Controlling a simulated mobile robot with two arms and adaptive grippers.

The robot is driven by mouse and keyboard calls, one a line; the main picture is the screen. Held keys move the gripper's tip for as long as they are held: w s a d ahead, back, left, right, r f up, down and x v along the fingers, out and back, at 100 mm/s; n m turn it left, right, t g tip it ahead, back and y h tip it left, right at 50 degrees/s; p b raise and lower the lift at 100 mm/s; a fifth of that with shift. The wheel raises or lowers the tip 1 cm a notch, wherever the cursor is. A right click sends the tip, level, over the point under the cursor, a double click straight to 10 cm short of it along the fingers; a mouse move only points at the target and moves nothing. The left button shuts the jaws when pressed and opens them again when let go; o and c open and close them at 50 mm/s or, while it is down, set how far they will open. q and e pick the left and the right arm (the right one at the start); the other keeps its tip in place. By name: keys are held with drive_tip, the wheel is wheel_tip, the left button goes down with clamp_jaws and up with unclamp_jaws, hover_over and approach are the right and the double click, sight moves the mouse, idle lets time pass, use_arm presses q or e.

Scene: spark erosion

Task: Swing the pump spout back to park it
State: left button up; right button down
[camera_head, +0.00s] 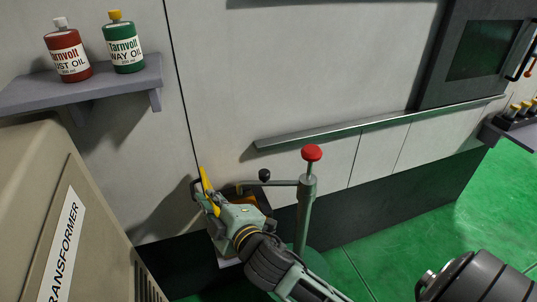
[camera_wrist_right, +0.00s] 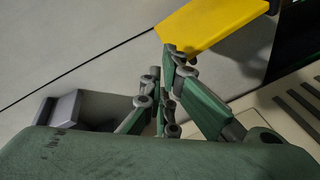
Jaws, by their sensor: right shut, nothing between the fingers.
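The pump is a grey-green post (camera_head: 305,215) with a red knob (camera_head: 312,152) on top. Its spout (camera_head: 283,183) is a thin horizontal arm reaching left from the post, with a black ball knob (camera_head: 264,175) above it. The spout's brassy outer end lies over an open box, partly behind my gripper. My right gripper (camera_head: 204,194) is shut and empty, left of the spout's end. In the wrist view its fingers (camera_wrist_right: 163,95) are close to a flat yellow piece (camera_wrist_right: 212,25), which also shows in the head view (camera_head: 206,181). Contact is unclear. My left gripper is out of view.
The open box (camera_head: 262,198) stands behind my right wrist, mostly hidden. A beige transformer cabinet (camera_head: 55,190) fills the left side. A shelf (camera_head: 120,83) holds a red bottle (camera_head: 67,51) and a green bottle (camera_head: 123,43). A metal rail (camera_head: 360,125) crosses the wall; green floor (camera_head: 430,250) is open at right.

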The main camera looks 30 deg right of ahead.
drive_tip(key=w+a+r+n+t+y, duration=0.2)
drive_tip(key=a+r+n+y, duration=1.15)
drive_tip(key=r+n, duration=0.45)
drive_tip(key=s+a+f+n+g+y, duration=0.2)
drive_tip(key=a+n+g, duration=0.2)
drive_tip(key=n+g, duration=0.45)
drive_tip(key=s+a+f+n+g+y, duration=0.25)
drive_tip(key=a+n+g, duration=0.2)
drive_tip(key=n, duration=0.75)
drive_tip(key=w+d+f+n+g+h, duration=0.35)
drive_tip(key=d+f+n+h, duration=0.6)
drive_tip(key=d+h, duration=0.4)
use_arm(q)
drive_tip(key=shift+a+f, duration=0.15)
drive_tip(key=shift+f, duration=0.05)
use_arm(e)
drive_tip(key=d+r+h, duration=0.2)
drive_tip(key=d, duration=0.7)
drive_tip(key=w+d+r+h, duration=0.1)
drive_tip(key=d+r+h, duration=0.1)
drive_tip(key=d, duration=0.7)
drive_tip(key=w+d+r+h, duration=0.1)
drive_tip(key=d+h, duration=0.3)
drive_tip(key=d, duration=0.4)
drive_tip(key=shift+d+r, duration=0.4)
